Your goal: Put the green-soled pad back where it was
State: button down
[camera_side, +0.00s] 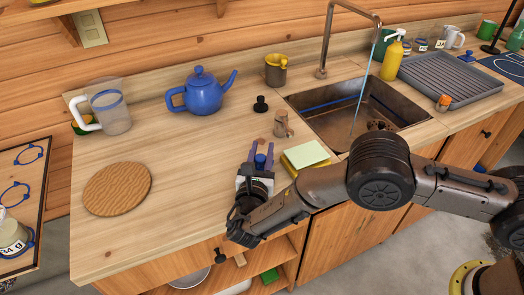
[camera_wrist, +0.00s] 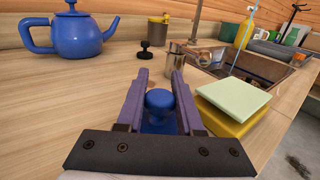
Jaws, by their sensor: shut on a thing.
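My gripper (camera_side: 262,152) is near the front edge of the counter, left of the sink. In the wrist view its purple fingers (camera_wrist: 161,80) are shut on a blue-knobbed thing (camera_wrist: 159,98). The blue knob also shows between the fingers in the side view (camera_side: 260,161). The underside of this thing is hidden, so I cannot tell the colour of its sole. A yellow block with a pale green top (camera_side: 306,154) lies on the counter just right of my gripper. It also shows in the wrist view (camera_wrist: 234,98), apart from the fingers.
A small metal pot (camera_side: 282,124) and a black knob (camera_side: 260,104) stand behind my gripper. The sink (camera_side: 340,125) with running water is to the right. A blue teapot (camera_side: 203,92), a clear jug (camera_side: 108,107) and a round wooden board (camera_side: 117,188) stand left. The counter's middle is clear.

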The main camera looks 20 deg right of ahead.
jog(key=shift+f, duration=0.2)
jog(key=c, duration=0.5)
grip_release()
jog(key=shift+c, duration=0.2)
jog(key=shift+r, duration=0.1)
jog(key=v, duration=1.2)
